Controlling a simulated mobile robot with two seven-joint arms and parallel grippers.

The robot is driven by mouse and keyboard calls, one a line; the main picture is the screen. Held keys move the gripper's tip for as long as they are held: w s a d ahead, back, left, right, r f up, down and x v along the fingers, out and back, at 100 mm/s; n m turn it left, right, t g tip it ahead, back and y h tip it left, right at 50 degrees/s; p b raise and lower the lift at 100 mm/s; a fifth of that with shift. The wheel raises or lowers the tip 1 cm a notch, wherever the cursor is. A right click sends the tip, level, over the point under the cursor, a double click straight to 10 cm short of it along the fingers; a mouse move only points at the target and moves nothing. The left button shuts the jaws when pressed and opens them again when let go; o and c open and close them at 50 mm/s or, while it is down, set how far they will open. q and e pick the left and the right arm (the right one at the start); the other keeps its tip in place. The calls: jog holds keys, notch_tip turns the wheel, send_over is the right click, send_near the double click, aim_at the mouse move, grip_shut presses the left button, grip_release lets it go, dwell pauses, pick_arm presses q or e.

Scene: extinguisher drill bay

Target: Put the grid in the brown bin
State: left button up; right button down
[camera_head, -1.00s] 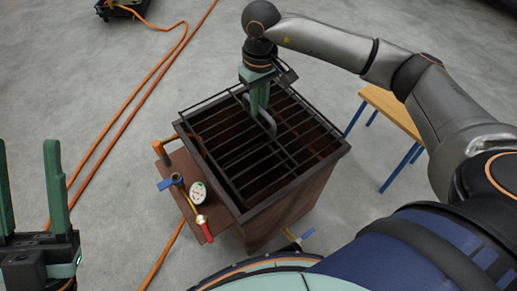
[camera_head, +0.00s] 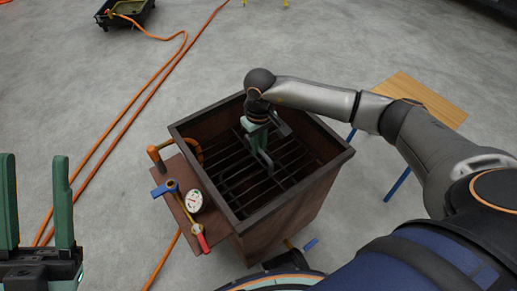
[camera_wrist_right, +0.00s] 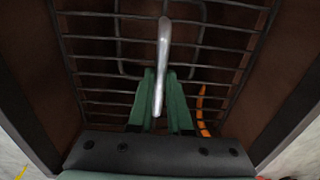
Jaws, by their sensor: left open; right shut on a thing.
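The brown bin (camera_head: 300,205) is an open-topped square box in the middle of the head view. The dark wire grid (camera_head: 237,172) is inside it, below the rim, with its bars lying across the interior. My right gripper (camera_head: 262,158) reaches down into the bin and is shut on the grid's handle. In the right wrist view the green fingers (camera_wrist_right: 160,82) close around the grey handle (camera_wrist_right: 163,45), with the grid (camera_wrist_right: 95,60) below and the bin walls around it. Whether the grid touches the floor is hidden. My left gripper (camera_head: 36,168) is open and empty at the lower left.
A side shelf (camera_head: 178,232) on the bin's left carries a round gauge (camera_head: 194,201), a blue-handled valve (camera_head: 167,188) and a red-tipped lever (camera_head: 203,243). Orange hose (camera_head: 125,110) runs over the floor. A wooden table (camera_head: 425,95) stands right. A black tray (camera_head: 125,14) lies far left.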

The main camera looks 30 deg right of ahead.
jog(key=shift+w+f, duration=0.1)
jog(key=shift+f, duration=0.35)
jog(key=shift+f, duration=0.1)
jog(key=c, duration=1.3)
grip_release()
jog(key=shift+f, duration=0.15)
jog(key=o, duration=0.5)
jog(key=shift+c, duration=0.2)
